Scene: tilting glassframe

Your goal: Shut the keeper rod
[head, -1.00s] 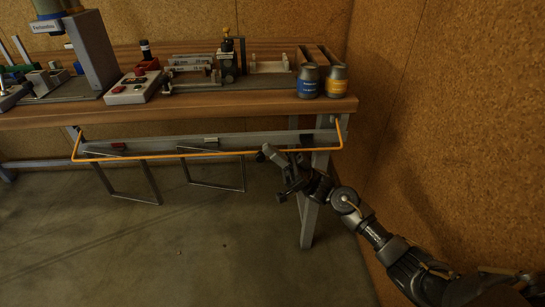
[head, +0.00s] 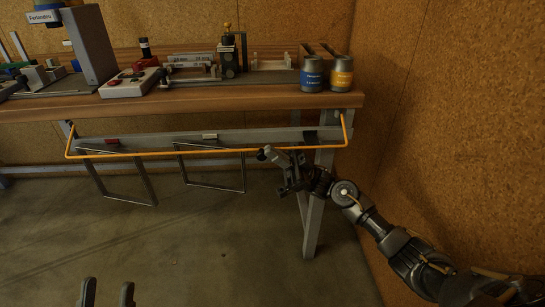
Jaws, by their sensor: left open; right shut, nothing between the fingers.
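The keeper rod (head: 200,153) is a thin orange bar along the front of the bench, below the top. Its two ends bend up toward the bench legs, and it stands out in front of the grey rail (head: 240,137). Two thin metal frames hang tilted from the rail behind the rod, a left frame (head: 152,185) and a right frame (head: 243,172). My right gripper (head: 276,170) is shut and empty, close to the rod's right part; I cannot tell whether it touches. My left gripper (head: 107,292) is open and empty at the bottom left, well below the rod.
The wooden bench (head: 200,103) carries a blue-labelled can (head: 312,75), a yellow-labelled can (head: 341,74), a switch box (head: 130,82) and clamps. A cork wall (head: 450,130) stands close on the right. The floor before the bench is clear.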

